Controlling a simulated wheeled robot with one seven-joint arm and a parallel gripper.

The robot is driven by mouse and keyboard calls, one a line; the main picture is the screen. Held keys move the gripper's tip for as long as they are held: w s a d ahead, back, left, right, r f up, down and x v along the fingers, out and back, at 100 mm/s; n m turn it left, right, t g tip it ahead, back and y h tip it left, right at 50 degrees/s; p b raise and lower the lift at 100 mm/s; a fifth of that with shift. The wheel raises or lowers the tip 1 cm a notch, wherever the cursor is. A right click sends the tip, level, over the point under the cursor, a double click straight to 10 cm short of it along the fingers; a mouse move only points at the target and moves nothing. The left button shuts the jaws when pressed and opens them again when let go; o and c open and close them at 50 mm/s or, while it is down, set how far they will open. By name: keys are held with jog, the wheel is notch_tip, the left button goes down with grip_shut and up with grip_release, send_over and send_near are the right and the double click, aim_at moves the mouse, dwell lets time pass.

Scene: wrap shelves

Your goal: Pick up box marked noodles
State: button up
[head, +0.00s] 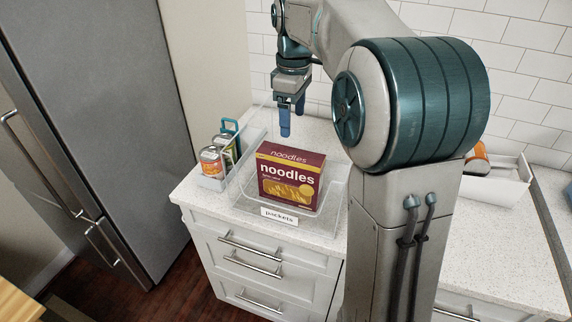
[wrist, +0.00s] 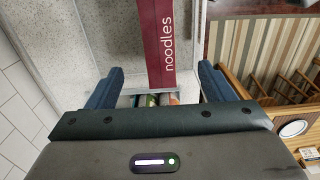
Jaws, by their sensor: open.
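The noodles box (head: 290,180) is dark red with white lettering and a picture of yellow noodles. It stands upright in a clear bin labelled "packets" (head: 280,216) on the counter. In the wrist view the narrow top of the noodles box (wrist: 157,45) shows, ahead of my gripper and between the lines of its fingers. My gripper (head: 292,120) is above and behind the box in the head view, pointing down. In the wrist view its two blue fingers (wrist: 160,88) are spread wide with nothing held between them.
A caddy with cans and jars (head: 213,160) stands left of the bin. A white tray (head: 505,185) with an orange-topped item is at the right. A fridge (head: 95,130) stands at the left, and a tiled wall backs the counter.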

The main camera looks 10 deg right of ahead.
aim_at(290, 153)
notch_tip(290, 153, down, 8)
jog(key=shift+f, duration=0.15)
jog(key=shift+w+a+f+p, duration=0.1)
jog(key=shift+f+p, duration=0.25)
jog(key=shift+f, duration=1)
jog(key=shift+w+a+f+p, duration=0.1)
jog(key=shift+f+p, duration=0.2)
jog(key=shift+f, duration=1.05)
jog(key=shift+r, duration=0.1)
grip_shut()
